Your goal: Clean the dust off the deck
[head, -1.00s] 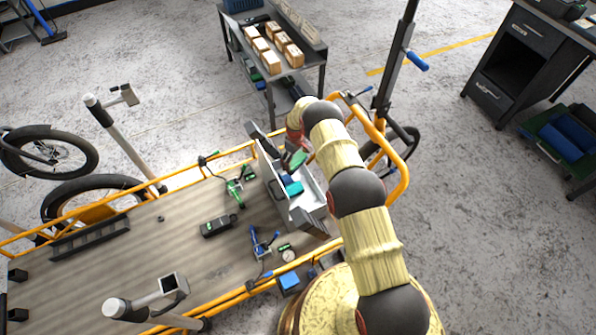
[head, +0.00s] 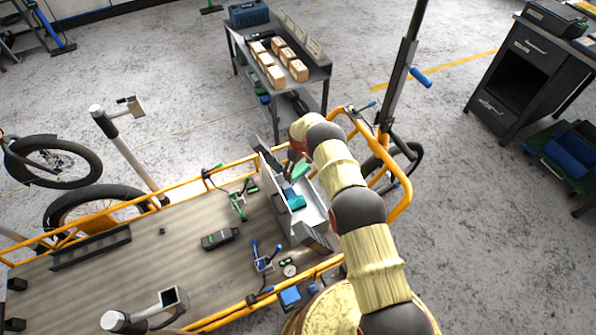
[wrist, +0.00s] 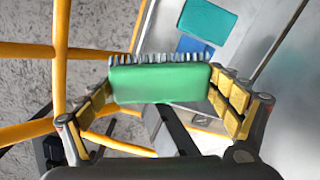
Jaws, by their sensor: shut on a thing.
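The bike's deck (head: 110,265) is a flat, brownish ribbed panel inside an orange tube frame in the head view. Pale smudges show on it, but I cannot tell whether they are dust. My gripper (wrist: 160,100) is shut on a green brush (wrist: 160,85), whose pale bristles point up in the wrist view. In the head view the brush (head: 297,169) is small and partly hidden by my gripper, above the far right end of the deck, by a grey open tray (head: 316,210).
The tray holds a teal block (head: 294,199) and a blue piece. A black device (head: 220,238), a green clamp (head: 238,204), a blue clamp (head: 264,256) and a gauge (head: 289,270) lie on the deck. A cart (head: 318,75) with boxes stands behind.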

